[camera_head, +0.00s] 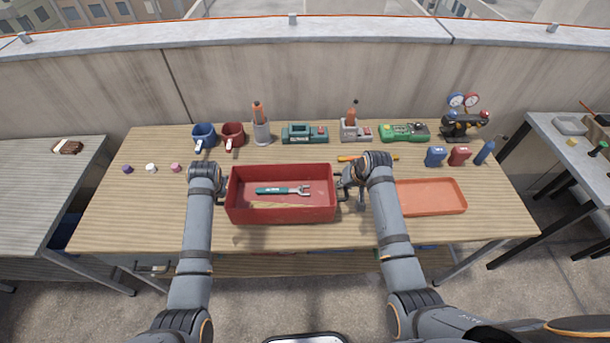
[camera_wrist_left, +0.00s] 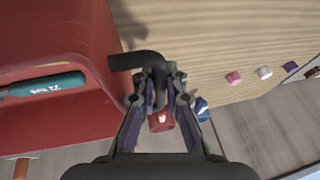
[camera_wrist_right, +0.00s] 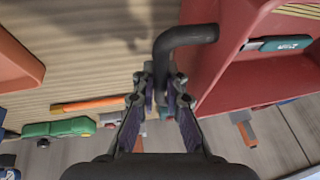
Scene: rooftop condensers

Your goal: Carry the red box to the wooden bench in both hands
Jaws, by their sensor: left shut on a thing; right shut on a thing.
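The open red box (camera_head: 281,208) is in the middle of the head view, level, over the wooden bench (camera_head: 130,215). A green-handled wrench (camera_head: 283,190) lies inside it. My left gripper (camera_head: 221,183) is at the box's left end, shut on a dark bent handle (camera_wrist_left: 138,60) in the left wrist view. My right gripper (camera_head: 343,183) is at the right end, shut on the other dark handle (camera_wrist_right: 185,37). I cannot tell whether the box's underside touches the bench top.
An orange tray (camera_head: 431,197) lies right of the box. Mugs (camera_head: 232,135), power tools (camera_head: 305,133), bottles and a gauge set (camera_head: 464,118) line the bench's back. Small knobs (camera_head: 151,167) sit at left. The left front of the bench is clear. Side tables flank it.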

